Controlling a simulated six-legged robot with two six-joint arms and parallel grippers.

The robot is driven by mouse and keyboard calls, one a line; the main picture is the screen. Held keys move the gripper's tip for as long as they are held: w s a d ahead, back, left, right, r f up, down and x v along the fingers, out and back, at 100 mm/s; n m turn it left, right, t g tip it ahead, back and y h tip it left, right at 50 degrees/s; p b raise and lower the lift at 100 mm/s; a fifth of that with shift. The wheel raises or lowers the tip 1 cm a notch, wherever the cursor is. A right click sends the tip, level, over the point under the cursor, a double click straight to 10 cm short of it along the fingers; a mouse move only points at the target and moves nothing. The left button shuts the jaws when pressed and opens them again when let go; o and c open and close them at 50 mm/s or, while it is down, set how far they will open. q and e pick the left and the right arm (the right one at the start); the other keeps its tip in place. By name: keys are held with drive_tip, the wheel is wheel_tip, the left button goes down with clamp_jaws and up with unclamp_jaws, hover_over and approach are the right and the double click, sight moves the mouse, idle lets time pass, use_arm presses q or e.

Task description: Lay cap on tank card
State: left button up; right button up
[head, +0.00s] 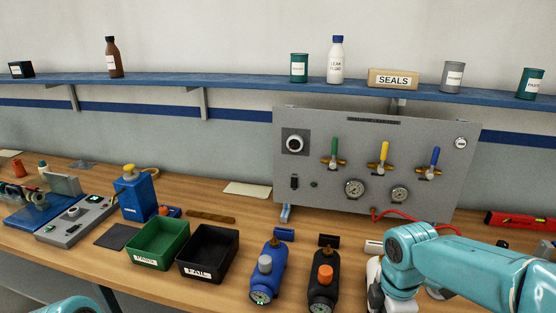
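A blue tank (267,277) and a black tank (322,289) lie at the front middle of the bench. A grey cap-like knob (265,263) shows on the blue one and an orange one (325,273) on the black one. A white card-like piece (374,247) shows beside my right arm. I cannot tell which piece is the tank card. My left gripper is out of view.
A green bin (160,262) and a black bin (228,270) stand left of the tanks. A gauge panel (420,158) with coloured valves stands behind. A blue can (135,194) and a grey device (76,222) are at left. A red level (518,219) lies at right.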

drive_tip(key=shift+w+a+f+m, duration=0.1)
drive_tip(key=shift+a+f+m, duration=0.15)
drive_tip(key=shift+m, duration=0.65)
drive_tip(key=w+m, duration=0.1)
drive_tip(key=m, duration=0.4)
drive_tip(key=w+a+m, duration=0.1)
drive_tip(key=m, duration=0.4)
drive_tip(key=w+f+m, duration=0.1)
drive_tip(key=m, duration=0.5)
drive_tip(key=shift+w+a+f, duration=0.1)
drive_tip(key=shift+a, duration=0.15)
